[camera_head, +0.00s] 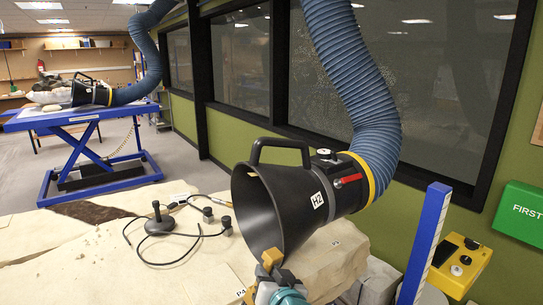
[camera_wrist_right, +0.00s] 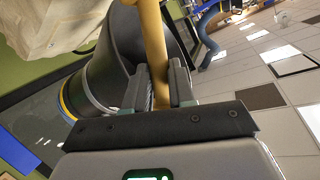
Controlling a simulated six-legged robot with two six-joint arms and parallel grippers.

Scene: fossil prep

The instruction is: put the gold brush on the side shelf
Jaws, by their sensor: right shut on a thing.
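My right gripper (camera_head: 275,280) shows at the bottom centre of the head view, in front of the stone block. In the right wrist view its fingers (camera_wrist_right: 157,88) are shut on the gold brush (camera_wrist_right: 153,45), of which a long gold handle shows. In the head view only a small orange-gold piece (camera_head: 271,257) shows at the fingertips, below the black hood's mouth. The bristles cannot be made out. My left gripper is not in view. I cannot make out a side shelf near the gripper.
A black extraction hood (camera_head: 300,200) on a blue hose (camera_head: 350,75) hangs close behind my right gripper. Pale stone slabs (camera_head: 60,255) carry a black stand (camera_head: 159,222) with cables. A blue post (camera_head: 425,245) and a yellow button box (camera_head: 460,265) stand at right.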

